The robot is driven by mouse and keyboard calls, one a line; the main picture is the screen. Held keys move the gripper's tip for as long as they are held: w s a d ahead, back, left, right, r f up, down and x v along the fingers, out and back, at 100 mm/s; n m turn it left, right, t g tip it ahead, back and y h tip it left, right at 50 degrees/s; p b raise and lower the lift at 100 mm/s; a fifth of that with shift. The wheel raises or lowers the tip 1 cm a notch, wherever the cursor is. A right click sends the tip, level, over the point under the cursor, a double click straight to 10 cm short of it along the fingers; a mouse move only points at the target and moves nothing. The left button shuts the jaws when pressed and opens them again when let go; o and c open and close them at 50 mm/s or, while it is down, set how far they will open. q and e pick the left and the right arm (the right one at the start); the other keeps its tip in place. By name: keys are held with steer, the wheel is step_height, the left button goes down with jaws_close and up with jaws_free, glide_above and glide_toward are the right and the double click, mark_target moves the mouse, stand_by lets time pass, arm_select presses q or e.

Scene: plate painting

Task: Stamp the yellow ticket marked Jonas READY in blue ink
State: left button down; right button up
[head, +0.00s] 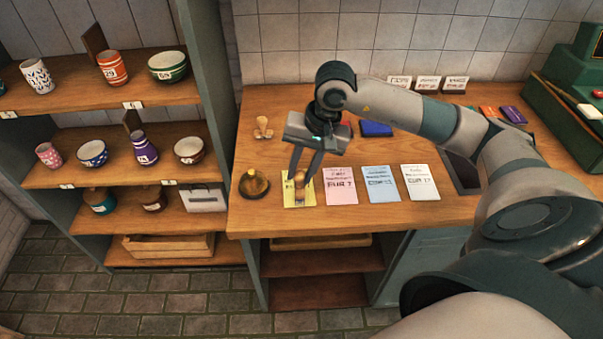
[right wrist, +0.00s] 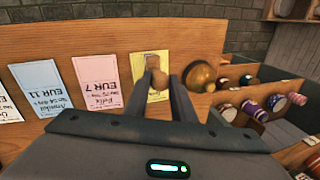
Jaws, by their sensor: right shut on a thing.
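The yellow ticket (head: 287,199) lies at the left end of a row of tickets near the counter's front edge; it also shows in the right wrist view (right wrist: 137,97). Its name is covered or too small to read. My right gripper (head: 301,176) points down over this ticket and is shut on a wooden-handled stamp (head: 299,180). In the right wrist view the stamp's round knob (right wrist: 152,61) shows between the fingers. I cannot tell whether the stamp's face touches the paper. The blue ink pad (head: 376,129) lies farther back. My left gripper is not in view.
Pink (head: 341,187), blue (head: 380,184) and white (head: 420,183) tickets lie to the right. A brass bell (head: 254,184) stands close left of the yellow ticket. Another wooden stamp (head: 263,128) stands behind. Shelves with pottery (head: 145,149) are at left, a green register (head: 572,80) at right.

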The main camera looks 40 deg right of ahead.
steer(key=shift+r+p, duration=0.55)
steer(key=shift+r, duration=1.65)
